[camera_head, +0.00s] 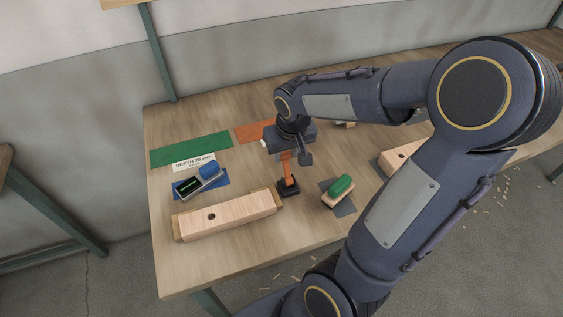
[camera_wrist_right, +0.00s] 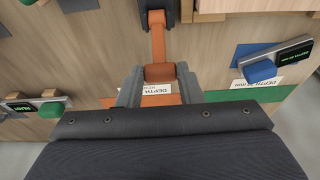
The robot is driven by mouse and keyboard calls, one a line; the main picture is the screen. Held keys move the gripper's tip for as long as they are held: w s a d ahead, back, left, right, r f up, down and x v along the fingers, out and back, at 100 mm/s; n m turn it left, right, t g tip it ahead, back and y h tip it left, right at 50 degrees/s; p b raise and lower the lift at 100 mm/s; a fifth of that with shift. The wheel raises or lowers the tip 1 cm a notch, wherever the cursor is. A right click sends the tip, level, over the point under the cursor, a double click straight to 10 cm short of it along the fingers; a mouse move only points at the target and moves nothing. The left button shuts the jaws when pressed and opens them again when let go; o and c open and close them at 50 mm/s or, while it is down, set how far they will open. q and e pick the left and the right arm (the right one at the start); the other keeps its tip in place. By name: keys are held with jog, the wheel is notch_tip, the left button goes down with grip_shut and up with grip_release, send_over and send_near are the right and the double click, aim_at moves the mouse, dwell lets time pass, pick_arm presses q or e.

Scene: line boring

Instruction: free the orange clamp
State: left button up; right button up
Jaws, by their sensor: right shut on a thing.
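In the right wrist view the orange lever (camera_wrist_right: 158,42) runs from the dark base at the top down to a wider orange grip. My right gripper's grey fingers (camera_wrist_right: 160,76) are shut on that grip, one on each side. My left gripper is not in view.
The wooden block (camera_head: 228,214) with one hole lies left of the clamp. A depth gauge (camera_head: 198,181) lies on a blue mat beyond it. A green-topped block (camera_head: 340,187) sits right of the clamp. Green (camera_head: 190,148) and orange (camera_head: 253,132) mats lie behind.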

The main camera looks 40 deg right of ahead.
jog(key=shift+s+a+r, duration=0.2)
jog(key=shift+s+r, duration=0.05)
jog(key=shift+s, duration=0.55)
jog(key=shift+s+a, duration=0.1)
jog(key=shift+s, duration=0.05)
jog(key=shift+s+a+r, duration=0.1)
jog(key=shift+s, duration=0.35)
jog(key=o, duration=0.9)
jog(key=shift+s, duration=0.1)
jog(key=shift+p+v, duration=1.7)
jog(key=shift+v, duration=0.25)
